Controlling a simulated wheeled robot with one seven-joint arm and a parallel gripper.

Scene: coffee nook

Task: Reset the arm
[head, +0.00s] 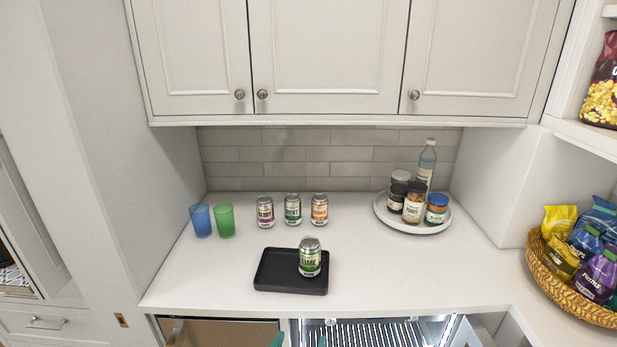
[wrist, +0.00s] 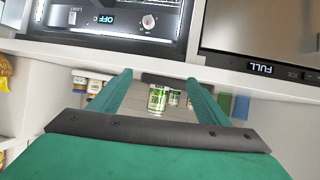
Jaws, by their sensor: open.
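My gripper (wrist: 158,78) has teal fingers spread apart with nothing held between them. Only its fingertips (head: 300,342) show at the bottom edge of the head view, in front of the counter. A green-and-silver lime can (head: 310,257) stands upright on the right part of a black tray (head: 273,284) on the white counter. In the wrist view the lime can (wrist: 158,100) appears between the fingers but well beyond them, and the tray (wrist: 165,79) shows there too. The rest of my arm is hidden in the head view.
Three cans (head: 292,209) stand behind the tray, with a blue cup (head: 201,220) and a green cup (head: 225,220) at left. A round white tray (head: 430,226) holds jars and a bottle. A snack basket (head: 560,283) sits at right. Appliances (wrist: 112,22) lie below the counter.

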